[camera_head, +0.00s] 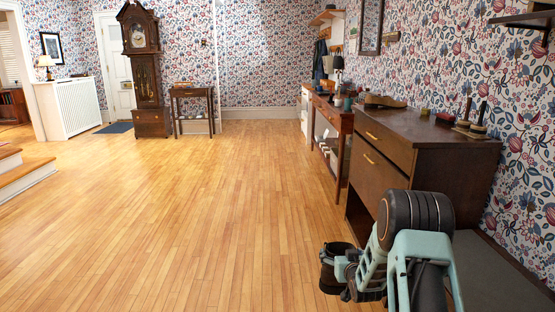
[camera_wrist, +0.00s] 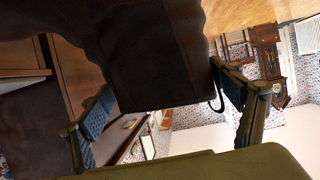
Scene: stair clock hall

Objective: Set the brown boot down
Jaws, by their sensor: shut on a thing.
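The brown boot (camera_head: 332,272) is very dark and hangs in the air in front of my gripper (camera_head: 352,274) in the head view. Its open top faces up, and my arm partly hides it. In the wrist view the boot (camera_wrist: 155,62) fills the upper middle, between the two fingers of my gripper (camera_wrist: 165,100). The fingers are shut on it, one on each side. The sole is not clearly seen.
A brown chest of drawers (camera_head: 385,155) stands close on the right, with brushes and small items on top. A bench with a grey top (camera_head: 497,272) is at the lower right. The wooden floor (camera_head: 190,200) is clear. Stairs (camera_head: 22,175) are at the left.

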